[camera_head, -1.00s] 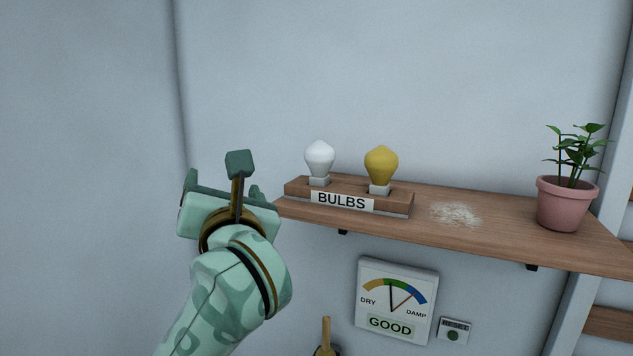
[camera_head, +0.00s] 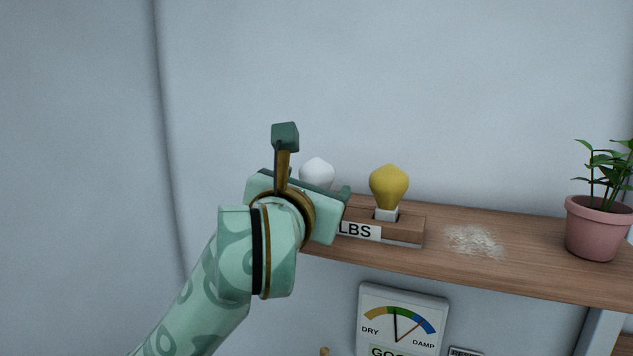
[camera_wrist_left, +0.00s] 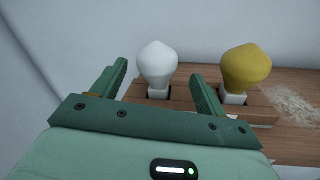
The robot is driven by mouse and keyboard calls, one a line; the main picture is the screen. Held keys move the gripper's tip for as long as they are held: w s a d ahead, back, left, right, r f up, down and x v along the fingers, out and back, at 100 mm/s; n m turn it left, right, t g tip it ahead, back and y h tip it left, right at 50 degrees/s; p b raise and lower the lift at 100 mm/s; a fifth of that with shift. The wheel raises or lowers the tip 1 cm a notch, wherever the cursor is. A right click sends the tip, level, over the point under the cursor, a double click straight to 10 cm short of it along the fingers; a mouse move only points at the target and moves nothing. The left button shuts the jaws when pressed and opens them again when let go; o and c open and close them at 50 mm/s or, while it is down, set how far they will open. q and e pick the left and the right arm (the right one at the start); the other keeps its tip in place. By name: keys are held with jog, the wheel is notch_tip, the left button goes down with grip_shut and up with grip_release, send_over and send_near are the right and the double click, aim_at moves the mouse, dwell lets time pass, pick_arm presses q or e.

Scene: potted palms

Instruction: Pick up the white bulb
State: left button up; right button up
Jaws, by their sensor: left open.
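The white bulb (camera_head: 317,172) stands upright in the wooden bulb holder (camera_head: 405,229), its lower part hidden behind my left gripper in the head view. In the left wrist view the white bulb (camera_wrist_left: 157,65) shows whole, ahead of and between the open fingers of my left gripper (camera_wrist_left: 160,80). The fingers are apart from it, one to each side in the picture. In the head view my left gripper (camera_head: 320,190) is in front of the holder, covering its left part and some of its label. My right gripper is not in view.
A yellow bulb (camera_head: 389,186) stands to the right in the same holder. The holder sits on a wooden shelf (camera_head: 530,265), with spilled white powder (camera_head: 474,241) and a pink potted plant (camera_head: 597,228) farther right. A gauge (camera_head: 402,318) hangs on the wall below.

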aim_at(312, 182)
pick_arm(q)
jog(key=x, duration=0.1)
jog(key=p+x, duration=0.1)
jog(key=x, duration=0.1)
jog(key=p+x, duration=0.1)
jog(key=shift+w+a, duration=0.25)
jog(key=shift+w, duration=0.05)
jog(key=shift+w+f, duration=0.1)
jog(key=shift+w, duration=0.1)
jog(key=shift+s+d, duration=0.1)
jog(key=shift+c, duration=0.2)
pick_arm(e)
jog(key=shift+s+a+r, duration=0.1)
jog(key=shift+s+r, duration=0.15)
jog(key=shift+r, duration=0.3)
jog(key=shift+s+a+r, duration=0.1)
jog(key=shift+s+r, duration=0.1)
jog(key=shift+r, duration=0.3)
pick_arm(q)
jog(key=shift+s, duration=0.1)
jog(key=c, duration=1)
